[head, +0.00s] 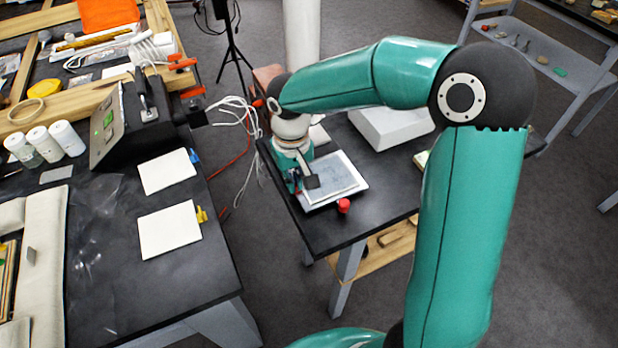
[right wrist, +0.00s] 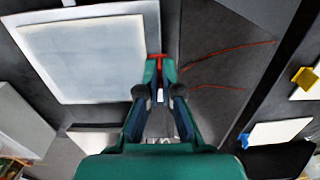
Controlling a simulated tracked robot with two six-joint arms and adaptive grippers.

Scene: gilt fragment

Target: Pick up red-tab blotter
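The red-tab blotter is a pale square sheet (head: 349,197), on or just above the small dark table; I cannot tell if it touches. A greyish sheet (head: 333,181) lies over most of it. In the right wrist view the blotter's white border (right wrist: 152,30) shows at upper left, with its red tab (right wrist: 157,56) at the right edge. My right gripper (right wrist: 160,72) is at that edge, its fingertips close together with the tab between them. In the head view my right gripper (head: 296,187) is partly hidden by its wrist. My left gripper is not in view.
A red knob (head: 344,205) stands near the blotter. A white box (head: 392,127) is behind it on the small table (head: 330,229). The left bench holds blotters with blue (head: 167,172) and yellow (head: 169,230) tabs. Cables (head: 240,110) hang between the tables.

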